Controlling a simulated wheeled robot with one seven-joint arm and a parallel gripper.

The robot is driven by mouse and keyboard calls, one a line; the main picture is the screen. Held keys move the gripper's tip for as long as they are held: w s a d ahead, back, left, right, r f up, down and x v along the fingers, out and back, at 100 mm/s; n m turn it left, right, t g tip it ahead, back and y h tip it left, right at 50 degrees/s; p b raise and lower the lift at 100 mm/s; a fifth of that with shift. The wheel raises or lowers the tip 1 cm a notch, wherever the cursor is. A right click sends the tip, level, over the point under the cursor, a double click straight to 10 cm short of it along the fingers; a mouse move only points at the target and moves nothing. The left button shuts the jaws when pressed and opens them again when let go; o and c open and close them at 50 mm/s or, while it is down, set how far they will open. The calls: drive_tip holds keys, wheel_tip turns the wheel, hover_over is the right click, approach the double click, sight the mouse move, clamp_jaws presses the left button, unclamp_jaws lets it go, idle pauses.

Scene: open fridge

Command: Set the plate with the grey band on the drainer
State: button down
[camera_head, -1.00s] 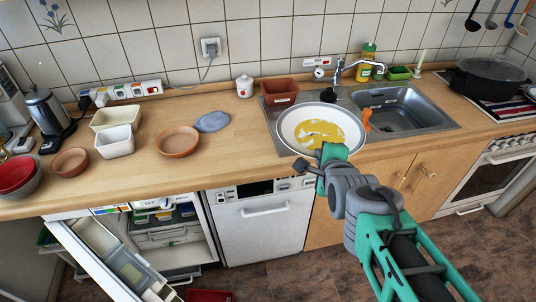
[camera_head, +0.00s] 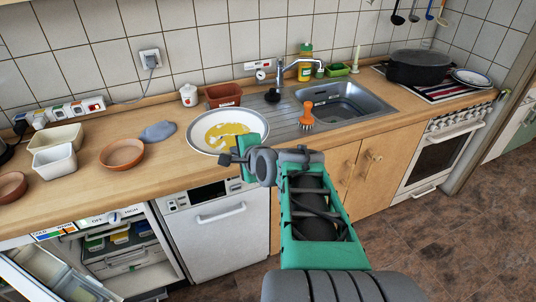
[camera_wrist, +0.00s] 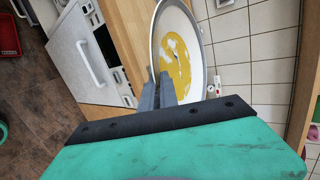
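A white plate (camera_head: 200,142) with a greyish rim band and yellow smears is held at its near right edge by my gripper (camera_head: 243,166). In the wrist view the two fingers (camera_wrist: 163,92) close on the rim of this plate (camera_wrist: 208,50). The plate is over the counter's front part, left of the sink, and appears just above it; I cannot tell whether it touches. The drainer (camera_head: 285,118) is the ribbed metal area left of the basin, partly hidden by the plate and gripper.
An orange brush (camera_head: 306,118) stands on the drainer beside the basin (camera_head: 345,106). A brown tub (camera_head: 223,95) and white jar (camera_head: 188,96) stand behind the plate. A terracotta dish (camera_head: 122,154) is to its left. Blue-banded plates (camera_head: 471,78) sit far right.

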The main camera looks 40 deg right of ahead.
drive_tip(key=s+d+f+m+h+b, duration=0.1)
drive_tip(key=s+d+b, duration=0.1)
drive_tip(key=s+d, duration=0.45)
drive_tip(key=s+d+f+h+b, duration=0.1)
drive_tip(key=s+d+b, duration=0.15)
drive_tip(key=d, duration=0.75)
drive_tip(key=w+d+f+p, duration=0.1)
drive_tip(key=w+f+p, duration=0.2)
drive_tip(key=w+f, duration=1)
drive_tip(key=shift+d, duration=0.35)
drive_tip(key=shift+w+f, duration=0.1)
drive_tip(key=shift+f, duration=0.05)
drive_tip(key=shift+f, duration=0.3)
drive_tip(key=c, duration=1.6)
unclamp_jaws()
